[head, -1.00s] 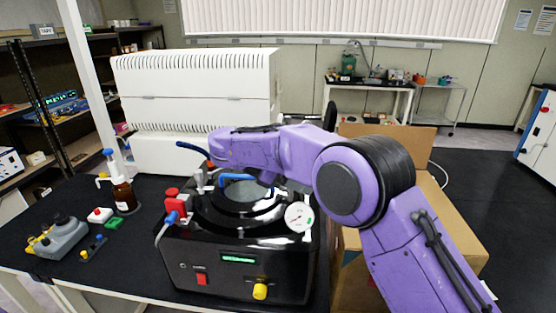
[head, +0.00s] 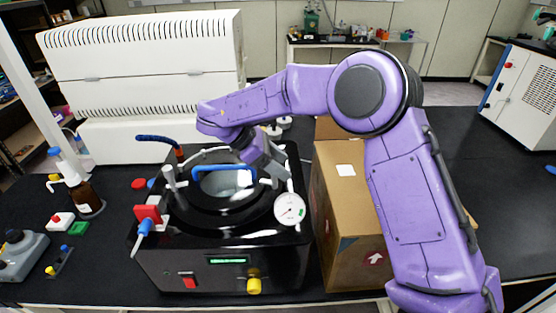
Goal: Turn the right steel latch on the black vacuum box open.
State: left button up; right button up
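The black vacuum box (head: 223,246) stands on the dark bench in the head view. Its top has a round ringed lid with a clear centre and a blue handle (head: 222,171). A left steel latch (head: 174,181) stands at the lid's left edge. My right gripper (head: 277,172) points down at the lid's right edge, just behind the white dial gauge (head: 290,209). A small piece of pale metal, likely the right steel latch (head: 290,187), shows beside its fingertips. I cannot tell whether they touch, or how far the fingers are apart. My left gripper is out of view.
A cardboard box (head: 345,222) stands close to the right of the vacuum box, under my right arm. A large white machine (head: 145,65) stands behind. A brown bottle (head: 84,195) and small tools are at the left.

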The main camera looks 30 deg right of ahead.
jog(key=w+f, duration=0.2)
jog(key=w, duration=0.1)
jog(key=shift+f, duration=0.25)
jog(key=shift+w+d, duration=0.1)
jog(key=c, duration=0.5)
jog(key=shift+s+r, duration=0.3)
jog(key=shift+s, duration=0.1)
grip_shut()
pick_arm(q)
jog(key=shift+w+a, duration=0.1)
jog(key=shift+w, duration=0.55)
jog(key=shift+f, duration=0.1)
